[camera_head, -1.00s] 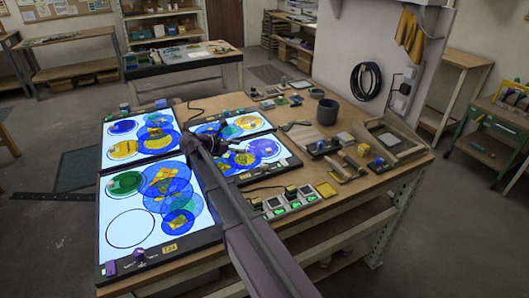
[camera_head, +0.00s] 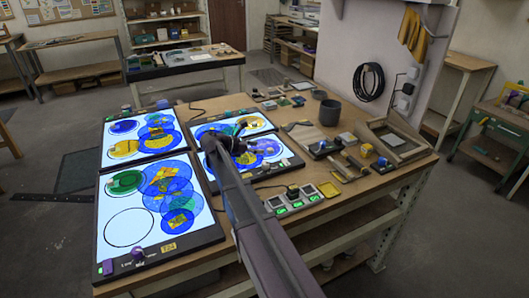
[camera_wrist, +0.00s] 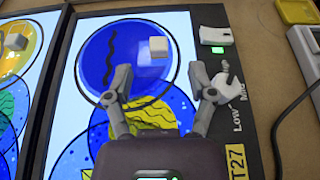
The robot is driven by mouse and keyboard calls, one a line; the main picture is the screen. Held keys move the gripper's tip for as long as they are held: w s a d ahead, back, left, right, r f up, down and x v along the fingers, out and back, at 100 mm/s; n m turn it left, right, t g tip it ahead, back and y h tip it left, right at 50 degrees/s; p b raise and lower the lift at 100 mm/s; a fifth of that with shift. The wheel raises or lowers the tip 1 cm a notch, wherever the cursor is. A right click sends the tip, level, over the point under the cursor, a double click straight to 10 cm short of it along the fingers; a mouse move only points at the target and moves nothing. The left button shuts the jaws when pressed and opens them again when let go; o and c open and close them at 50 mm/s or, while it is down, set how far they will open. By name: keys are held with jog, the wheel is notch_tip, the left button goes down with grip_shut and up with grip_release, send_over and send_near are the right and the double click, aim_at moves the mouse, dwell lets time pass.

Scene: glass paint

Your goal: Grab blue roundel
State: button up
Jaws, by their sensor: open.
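A round blue roundel (camera_wrist: 100,58) with a wavy black line and a white cube-shaped knob (camera_wrist: 158,47) lies on a lit panel, inside a dark ring outline. My gripper (camera_wrist: 161,82) is open and empty in the wrist view. Its fingertips are apart, over the near part of the roundel, with the knob ahead of and between them. A yellow patterned patch on blue shows between the fingers, partly hidden by the gripper. In the head view my gripper (camera_head: 238,143) is over the right-hand lit panel, and my arm hides part of it.
The panel's dark frame (camera_wrist: 240,105) carries a light grey switch block, a green light and a T27 label. A cable lies to its right. In the head view, a green roundel (camera_head: 125,182) lies on the front left panel. A dark grey cup (camera_head: 329,113) stands at the right.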

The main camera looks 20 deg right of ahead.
aim_at(268, 149)
jog(key=shift+x, duration=1.05)
jog(key=shift+d+b, duration=0.1)
jog(key=shift+b, duration=0.2)
jog(key=b+x, duration=0.1)
jog(key=x, duration=0.2)
jog(key=shift+w+d+f+b, duration=0.1)
jog(key=shift+d+f+b, duration=0.05)
jog(key=shift+f+b, duration=0.2)
jog(key=shift+d+f, duration=0.15)
jog(key=shift+d, duration=0.55)
grip_shut()
